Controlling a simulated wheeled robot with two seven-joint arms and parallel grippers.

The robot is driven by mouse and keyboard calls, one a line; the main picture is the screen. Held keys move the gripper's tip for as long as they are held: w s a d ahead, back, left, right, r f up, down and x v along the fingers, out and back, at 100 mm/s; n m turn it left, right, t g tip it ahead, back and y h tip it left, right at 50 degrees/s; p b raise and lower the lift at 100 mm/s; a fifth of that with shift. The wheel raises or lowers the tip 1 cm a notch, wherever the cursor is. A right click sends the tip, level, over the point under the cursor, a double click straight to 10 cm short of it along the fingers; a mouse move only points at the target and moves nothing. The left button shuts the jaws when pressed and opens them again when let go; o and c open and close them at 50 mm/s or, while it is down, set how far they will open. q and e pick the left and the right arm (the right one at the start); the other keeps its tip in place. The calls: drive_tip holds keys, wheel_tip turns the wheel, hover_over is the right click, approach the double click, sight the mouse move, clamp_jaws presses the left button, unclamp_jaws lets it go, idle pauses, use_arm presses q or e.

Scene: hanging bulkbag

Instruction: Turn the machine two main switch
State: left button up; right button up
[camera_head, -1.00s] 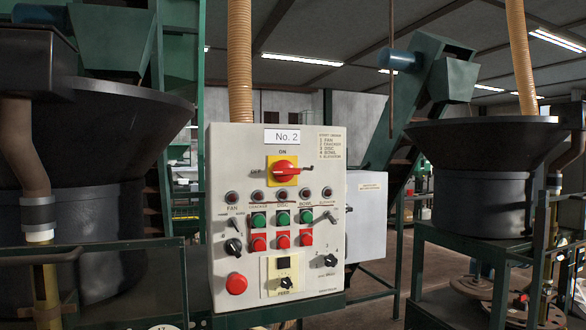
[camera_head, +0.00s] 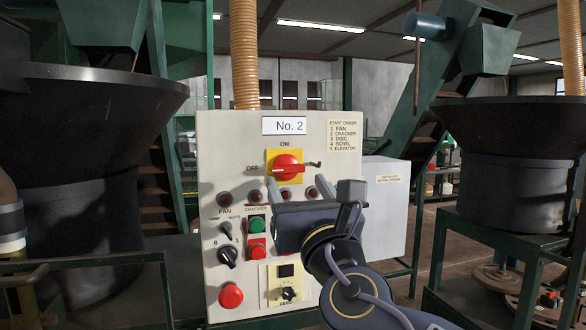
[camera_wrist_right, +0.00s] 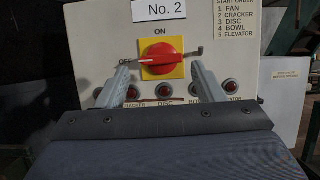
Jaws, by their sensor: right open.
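The main switch (camera_head: 287,165) is a red rotary knob on a yellow plate, high on the grey panel marked No. 2 (camera_head: 284,126). Its handle lies roughly horizontal, with ON printed above and OFF to the left. It also shows centrally in the right wrist view (camera_wrist_right: 161,57), with a thin metal piece sticking out at its right. My right gripper (camera_head: 313,192) is open and empty in front of the panel, just below the switch. In the wrist view its two fingers (camera_wrist_right: 162,75) stand wide apart below the knob's left and right sides, apparently not touching it. My left gripper is not in view.
Below the switch are indicator lamps (camera_head: 256,197), a green button (camera_head: 257,224), a black selector (camera_head: 227,256) and a red button (camera_head: 230,296). My right arm hides the lower right controls. Dark hoppers (camera_head: 80,190) stand left and right (camera_head: 515,170). A grey box (camera_head: 384,205) sits right of the panel.

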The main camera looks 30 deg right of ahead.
sight(290, 169)
drive_tip(key=p+x, duration=0.1)
drive_tip(key=x, duration=0.4)
drive_tip(key=shift+d, duration=0.1)
drive_tip(key=shift+s+f, duration=0.1)
drive_tip(key=shift+c, duration=0.3)
drive_tip(key=c, duration=0.6)
drive_tip(key=shift+c, duration=0.2)
